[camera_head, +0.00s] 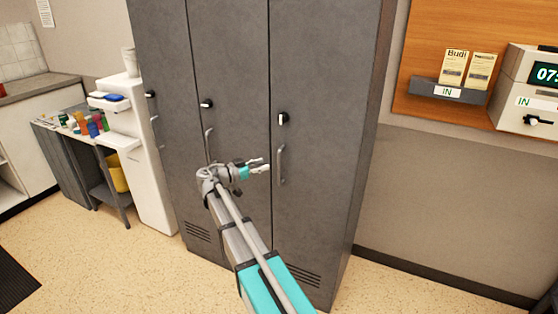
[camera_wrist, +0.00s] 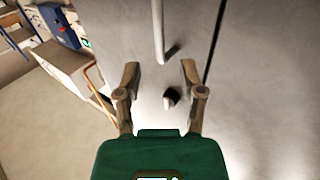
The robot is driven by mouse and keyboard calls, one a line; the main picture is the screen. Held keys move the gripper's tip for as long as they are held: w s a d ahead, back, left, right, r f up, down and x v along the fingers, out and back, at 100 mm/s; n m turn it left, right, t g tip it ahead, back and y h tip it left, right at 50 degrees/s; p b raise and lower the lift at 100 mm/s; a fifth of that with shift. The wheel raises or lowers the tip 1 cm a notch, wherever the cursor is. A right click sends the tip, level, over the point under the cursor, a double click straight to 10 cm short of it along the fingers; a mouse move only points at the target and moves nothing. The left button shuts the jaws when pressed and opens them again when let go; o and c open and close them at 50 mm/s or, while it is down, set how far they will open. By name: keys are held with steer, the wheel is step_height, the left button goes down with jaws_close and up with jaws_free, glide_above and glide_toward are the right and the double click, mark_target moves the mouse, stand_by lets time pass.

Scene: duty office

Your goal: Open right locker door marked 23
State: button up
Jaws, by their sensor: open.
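A tall grey metal locker (camera_head: 325,60) shows three narrow doors in the head view. The right door (camera_head: 318,190) is shut, with a vertical bar handle (camera_head: 281,164) near its left edge and a black-and-white lock knob (camera_head: 283,118) above. I cannot read a number on it. My gripper (camera_head: 262,165) is just left of this handle. In the wrist view my gripper (camera_wrist: 160,72) is open and empty, its fingers spread before the door face. A bar handle (camera_wrist: 158,30) lies beyond the fingertips, and a small knob (camera_wrist: 170,98) shows between the fingers.
The middle door handle (camera_head: 208,145) is left of my gripper. A white stand (camera_head: 145,165) and a side table with bottles (camera_head: 85,124) are further left. An orange board (camera_head: 425,45) with a card rack (camera_head: 450,90) and a clock unit (camera_head: 530,85) hangs at right. Floor below it is clear.

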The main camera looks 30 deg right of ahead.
steer(key=d, duration=0.7)
steer(key=shift+w+d, duration=0.15)
steer(key=shift+w, duration=0.15)
jaws_close()
